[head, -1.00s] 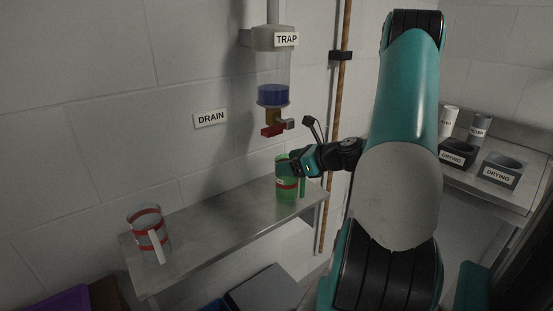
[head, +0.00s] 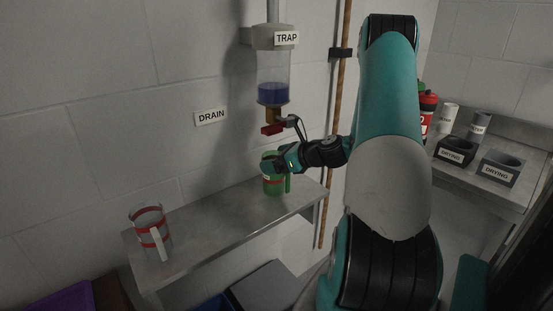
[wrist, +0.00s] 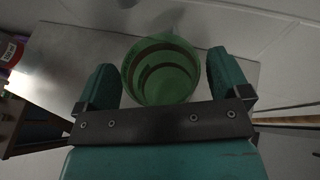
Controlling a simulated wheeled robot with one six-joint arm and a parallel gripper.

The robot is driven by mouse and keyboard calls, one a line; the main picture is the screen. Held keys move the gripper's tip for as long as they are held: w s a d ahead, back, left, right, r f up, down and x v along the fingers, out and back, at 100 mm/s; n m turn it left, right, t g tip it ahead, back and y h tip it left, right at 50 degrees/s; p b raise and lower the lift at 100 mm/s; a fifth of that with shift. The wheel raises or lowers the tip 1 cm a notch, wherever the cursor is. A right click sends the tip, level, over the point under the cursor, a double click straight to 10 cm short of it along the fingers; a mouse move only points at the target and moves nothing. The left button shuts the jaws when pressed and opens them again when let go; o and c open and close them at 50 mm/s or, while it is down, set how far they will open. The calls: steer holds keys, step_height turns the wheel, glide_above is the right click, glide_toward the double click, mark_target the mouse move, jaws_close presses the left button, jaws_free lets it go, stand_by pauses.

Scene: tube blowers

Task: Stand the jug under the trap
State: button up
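The trap (head: 273,72) is a clear vessel on the wall with a grey cap, a TRAP label, blue liquid low inside and a red-handled tap (head: 273,129) below. A green jug (head: 270,185) with a red band is upright at the shelf's right part, below the tap in the head view. My gripper (head: 278,163) is around its upper part. In the wrist view, the jug (wrist: 162,78) lies between my two fingers, which look close against its sides. I cannot tell whether its base touches the shelf. A clear jug (head: 147,217) with red bands stands at the shelf's left end.
The metal shelf (head: 215,222) is bare between the two jugs. A DRAIN label (head: 210,117) is on the wall. A brown pole (head: 339,100) stands right of the trap.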

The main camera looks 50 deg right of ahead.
steer(key=v, duration=1.2)
steer(key=shift+b, duration=0.45)
